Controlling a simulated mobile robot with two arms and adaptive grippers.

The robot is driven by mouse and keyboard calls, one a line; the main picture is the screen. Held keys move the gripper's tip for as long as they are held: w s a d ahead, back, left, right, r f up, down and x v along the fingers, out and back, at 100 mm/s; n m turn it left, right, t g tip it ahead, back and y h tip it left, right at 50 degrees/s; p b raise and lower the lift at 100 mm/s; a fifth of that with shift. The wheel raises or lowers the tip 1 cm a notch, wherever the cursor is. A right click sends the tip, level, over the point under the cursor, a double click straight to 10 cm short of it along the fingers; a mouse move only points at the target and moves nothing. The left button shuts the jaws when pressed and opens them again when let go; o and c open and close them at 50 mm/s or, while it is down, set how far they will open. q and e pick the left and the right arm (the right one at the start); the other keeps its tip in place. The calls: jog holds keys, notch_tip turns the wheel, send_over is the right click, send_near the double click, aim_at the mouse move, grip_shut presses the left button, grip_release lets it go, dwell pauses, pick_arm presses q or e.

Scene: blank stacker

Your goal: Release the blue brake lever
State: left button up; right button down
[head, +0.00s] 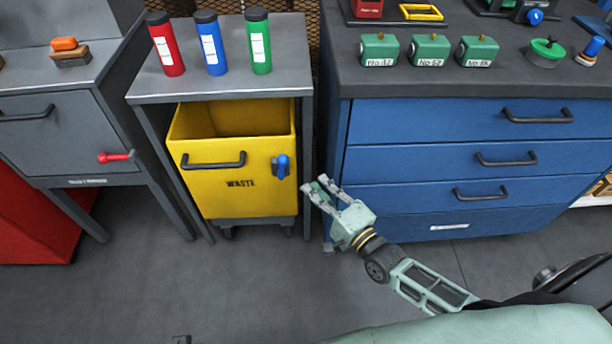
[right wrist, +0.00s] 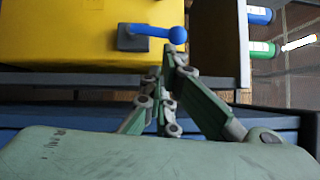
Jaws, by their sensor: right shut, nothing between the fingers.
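The blue brake lever (head: 283,165) is mounted on a dark plate on the front of the yellow waste bin (head: 207,204), near its right edge. In the head view it stands roughly upright. In the right wrist view the lever (right wrist: 152,31) lies sideways, with its round knob at the right end. My right gripper (head: 315,184) is to the right of the lever and a little lower, apart from it. In the right wrist view the fingertips (right wrist: 168,58) are together and empty, just below the knob.
The bin stands under a grey table (head: 285,83) holding red, blue and green bottles. A table leg is beside my right gripper. A blue drawer cabinet (head: 400,163) stands to the right. A grey cabinet with a red handle (head: 117,156) is at left. The floor in front is clear.

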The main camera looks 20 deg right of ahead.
jog(key=v, duration=0.4)
jog(key=shift+s, duration=0.15)
dwell(0.4)
